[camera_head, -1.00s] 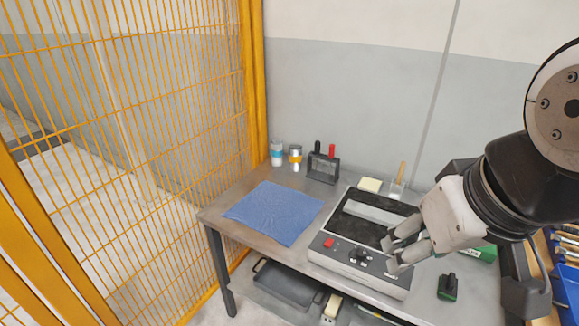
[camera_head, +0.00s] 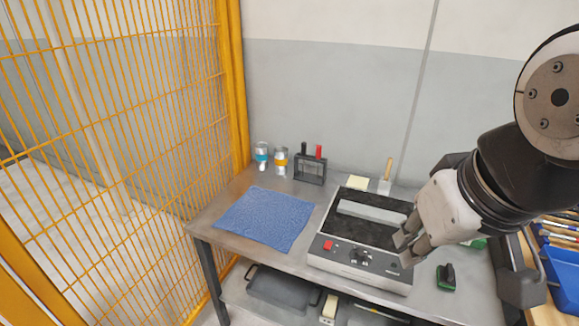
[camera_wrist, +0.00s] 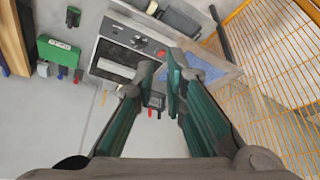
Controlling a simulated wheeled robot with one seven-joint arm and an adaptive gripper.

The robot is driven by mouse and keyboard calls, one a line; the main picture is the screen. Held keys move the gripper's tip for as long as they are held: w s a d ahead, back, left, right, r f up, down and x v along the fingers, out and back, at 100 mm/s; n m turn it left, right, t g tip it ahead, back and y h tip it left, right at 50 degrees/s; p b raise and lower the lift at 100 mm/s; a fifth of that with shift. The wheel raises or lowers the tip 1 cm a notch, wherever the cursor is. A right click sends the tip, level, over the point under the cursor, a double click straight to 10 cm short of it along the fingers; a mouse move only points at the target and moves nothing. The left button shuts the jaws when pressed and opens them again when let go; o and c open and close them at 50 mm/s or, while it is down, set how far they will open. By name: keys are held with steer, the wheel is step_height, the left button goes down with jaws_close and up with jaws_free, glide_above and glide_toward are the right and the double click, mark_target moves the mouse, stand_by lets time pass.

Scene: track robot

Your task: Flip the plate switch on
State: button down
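A bench unit with a black top and a pale bar across it (camera_head: 375,210) stands on the table. Its light front panel (camera_head: 345,268) carries a red switch (camera_head: 328,245), a dark knob (camera_head: 360,256) and a small dark control (camera_head: 394,266) at the right. I cannot read which one is the plate switch, or its state. My gripper (camera_head: 404,246) hovers by the right end of the panel, its fingers apart and empty. In the wrist view the panel (camera_wrist: 123,38) lies beyond my gripper (camera_wrist: 161,62), with the red switch (camera_wrist: 161,53) near the fingertips. Contact is not visible.
A blue cloth (camera_head: 265,218) lies left of the unit. Two jars, a black rack (camera_head: 310,170) and a beaker (camera_head: 384,186) stand behind. A green-based black item (camera_head: 447,277) sits to the right. Yellow mesh fencing (camera_head: 110,150) borders the left side.

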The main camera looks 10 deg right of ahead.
steer(key=w+f+n+g+b, duration=0.1)
steer(key=w+n+g+b, duration=0.15)
steer(key=w, duration=0.75)
steer(key=n+g+b, duration=0.4)
steer(key=n, duration=0.5)
glide_above(326, 251)
steer(key=w+d, duration=0.1)
steer(key=w, duration=0.1)
step_height(326, 251, down, 19)
steer(key=shift+f+t+y, duration=0.15)
steer(key=shift+t+y, duration=0.1)
steer(key=shift+y, duration=0.05)
steer(key=f, duration=0.4)
steer(key=s+f, duration=0.1)
steer(key=f, duration=0.9)
steer(key=shift+s+a, duration=0.25)
steer(key=shift+a, duration=0.15)
steer(key=shift+r, duration=0.1)
